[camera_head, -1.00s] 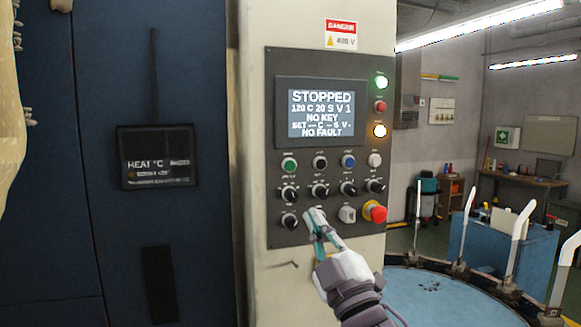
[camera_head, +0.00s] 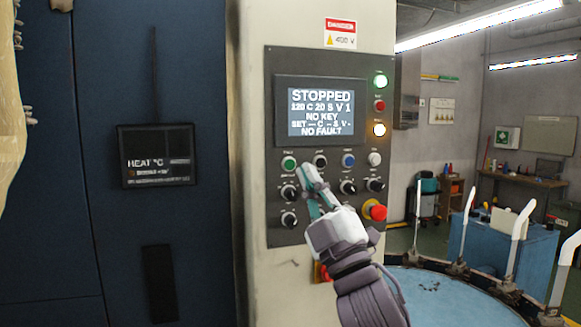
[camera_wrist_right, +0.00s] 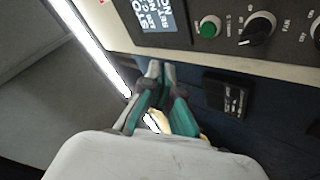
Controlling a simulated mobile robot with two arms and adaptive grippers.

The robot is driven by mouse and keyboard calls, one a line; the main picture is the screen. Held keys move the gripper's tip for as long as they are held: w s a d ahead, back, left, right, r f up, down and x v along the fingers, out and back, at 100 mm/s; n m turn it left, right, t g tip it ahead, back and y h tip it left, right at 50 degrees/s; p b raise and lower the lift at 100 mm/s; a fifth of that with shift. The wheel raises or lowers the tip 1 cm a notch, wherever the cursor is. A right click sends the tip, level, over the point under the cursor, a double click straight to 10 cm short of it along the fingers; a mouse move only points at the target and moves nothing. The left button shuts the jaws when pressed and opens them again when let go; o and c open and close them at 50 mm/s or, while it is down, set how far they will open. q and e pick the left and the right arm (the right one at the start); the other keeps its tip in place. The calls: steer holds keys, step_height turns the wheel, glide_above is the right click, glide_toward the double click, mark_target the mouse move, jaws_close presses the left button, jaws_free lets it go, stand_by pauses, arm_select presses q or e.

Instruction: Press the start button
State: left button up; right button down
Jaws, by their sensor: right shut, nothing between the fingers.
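The green start button (camera_head: 289,163) sits at the left of the top button row on the dark control panel (camera_head: 270,140), below the display. The display (camera_head: 320,110) reads STOPPED, NO KEY and NO FAULT. My right gripper (camera_head: 308,172) is shut and empty, its fingertips in front of the panel, just right of and a little below the green button. In the right wrist view the green button (camera_wrist_right: 209,28) shows to the right of the closed fingertips (camera_wrist_right: 160,68), apart from them. My left gripper is not in view.
A red emergency stop button (camera_head: 375,210) sits at the panel's lower right. Black knobs (camera_head: 289,193) lie below the green button, and a black button (camera_head: 320,160) beside it. A round blue table (camera_head: 440,295) with white upright arms stands to the right.

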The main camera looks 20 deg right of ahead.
steer(key=w, duration=0.6)
steer(key=shift+w+a+b, duration=0.15)
steer(key=shift+w+b, duration=0.15)
steer(key=shift+b, duration=0.05)
stand_by(1.1)
steer(key=shift+w, duration=0.4)
steer(key=shift+w, duration=0.4)
stand_by(0.6)
steer(key=shift+s, duration=0.8)
steer(key=s+p, duration=0.1)
steer(key=s, duration=0.4)
stand_by(0.4)
